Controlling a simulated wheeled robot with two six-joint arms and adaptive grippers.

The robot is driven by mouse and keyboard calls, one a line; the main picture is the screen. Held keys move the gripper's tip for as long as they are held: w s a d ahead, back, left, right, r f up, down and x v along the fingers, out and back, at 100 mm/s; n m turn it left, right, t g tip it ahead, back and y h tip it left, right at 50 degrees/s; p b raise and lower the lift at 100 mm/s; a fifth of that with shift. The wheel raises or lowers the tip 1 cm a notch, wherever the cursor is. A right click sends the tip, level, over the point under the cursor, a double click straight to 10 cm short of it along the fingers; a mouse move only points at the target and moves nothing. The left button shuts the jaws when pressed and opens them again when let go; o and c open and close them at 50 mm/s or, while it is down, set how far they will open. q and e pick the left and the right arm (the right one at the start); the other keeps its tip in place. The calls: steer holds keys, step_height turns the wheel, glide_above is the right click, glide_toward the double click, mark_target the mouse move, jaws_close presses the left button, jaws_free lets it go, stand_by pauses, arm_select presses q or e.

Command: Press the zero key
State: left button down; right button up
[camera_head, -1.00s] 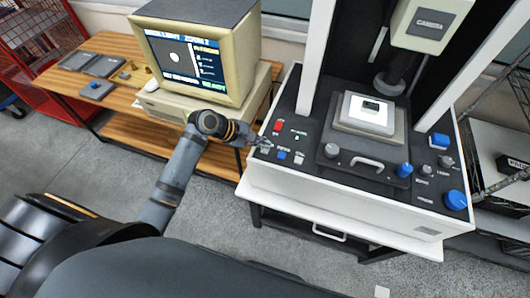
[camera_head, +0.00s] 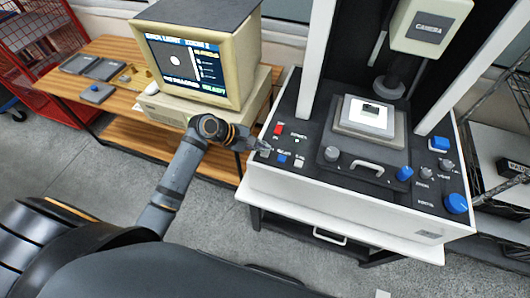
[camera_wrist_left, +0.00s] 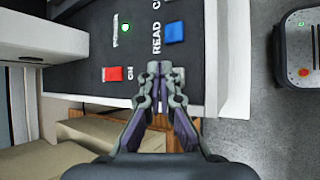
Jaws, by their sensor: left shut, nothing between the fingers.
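The front-left panel of the measuring machine (camera_head: 318,178) carries a row of small keys: a grey one (camera_head: 265,153) at the left, a blue one (camera_head: 282,158) and a pale one (camera_head: 299,162). My left gripper (camera_head: 264,146) is shut and empty, with its tips at or just above the left grey key. In the left wrist view the shut fingertips (camera_wrist_left: 165,69) cover that part of the panel, so I cannot tell whether they touch the key. The blue key (camera_wrist_left: 174,32) beside them is labelled READ. My right gripper is not in view.
A red button (camera_head: 278,129) lies behind the keys; a green lamp (camera_wrist_left: 126,28) is lit in the wrist view. The stage (camera_head: 369,121) with a handle and knobs is to the right. A computer monitor (camera_head: 190,65) stands on a wooden bench (camera_head: 118,48) at the left.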

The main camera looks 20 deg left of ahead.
mark_target(262, 154)
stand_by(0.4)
arm_select(q)
steer(key=shift+f+p, duration=0.25)
steer(key=shift+p, duration=0.05)
steer(key=shift+f, duration=0.2)
steer(key=shift+f, duration=0.4)
stand_by(0.6)
steer(key=shift+r, duration=0.1)
steer(key=shift+r+p, duration=0.75)
steer(key=shift+p, duration=0.6)
step_height(262, 154, up, 5)
steer(key=p, duration=0.6)
steer(key=shift+r+p, duration=0.1)
steer(key=shift+p, duration=0.2)
